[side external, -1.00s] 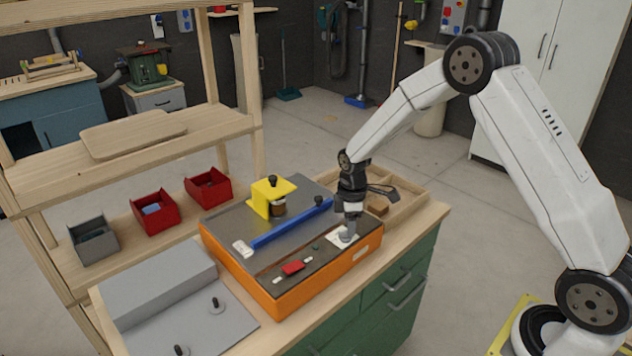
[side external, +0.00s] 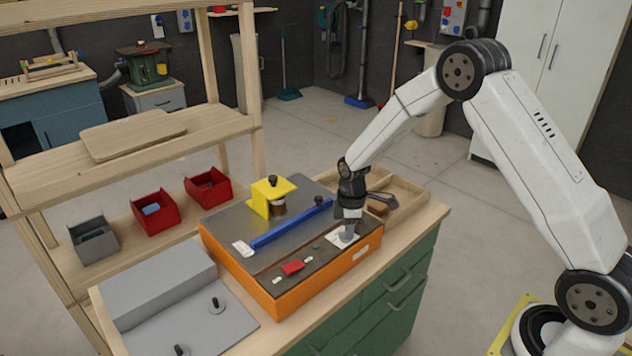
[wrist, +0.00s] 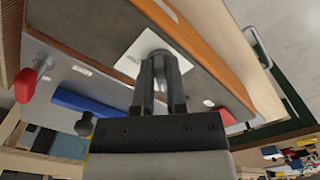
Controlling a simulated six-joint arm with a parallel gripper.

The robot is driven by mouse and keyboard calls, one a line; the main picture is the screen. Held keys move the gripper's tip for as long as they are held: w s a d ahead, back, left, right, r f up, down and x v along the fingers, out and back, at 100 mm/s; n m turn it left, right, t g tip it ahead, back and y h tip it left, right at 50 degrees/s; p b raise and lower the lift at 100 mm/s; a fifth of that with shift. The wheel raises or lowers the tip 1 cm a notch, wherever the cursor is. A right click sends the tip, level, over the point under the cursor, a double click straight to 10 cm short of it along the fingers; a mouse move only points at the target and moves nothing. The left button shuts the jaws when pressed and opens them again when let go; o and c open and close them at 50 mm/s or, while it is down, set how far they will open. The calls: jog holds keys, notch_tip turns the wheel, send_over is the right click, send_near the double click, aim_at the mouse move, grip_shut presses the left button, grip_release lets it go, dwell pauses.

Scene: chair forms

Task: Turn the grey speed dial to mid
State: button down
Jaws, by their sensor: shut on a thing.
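The grey speed dial (side external: 349,235) stands on a white scale plate (side external: 334,240) on the dark front panel of the orange machine (side external: 325,280). My gripper (side external: 348,226) points down at the dial and is shut on it. In the wrist view my gripper's fingers (wrist: 162,72) close around the dial (wrist: 160,54), and the white plate (wrist: 138,48) shows around it. The fingers hide much of the dial, and I cannot read its setting or any marks on the plate.
A red switch (side external: 292,268) sits left of the dial on the panel. A blue fence (side external: 290,225) and a yellow guard (side external: 268,198) stand on the machine top behind. A wooden tray (side external: 405,192) lies behind my gripper. Red bins (side external: 155,212) are on the left shelf.

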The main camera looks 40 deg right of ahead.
jog(key=shift+m, duration=0.5)
jog(key=m, duration=0.4)
jog(key=shift+s+a, duration=0.1)
jog(key=shift+a, duration=0.05)
jog(key=m, duration=0.4)
jog(key=shift+a+m, duration=0.15)
jog(key=shift+m, duration=0.25)
jog(key=c, duration=0.7)
grip_release()
jog(key=shift+o, duration=0.2)
notch_tip(320, 180, up, 8)
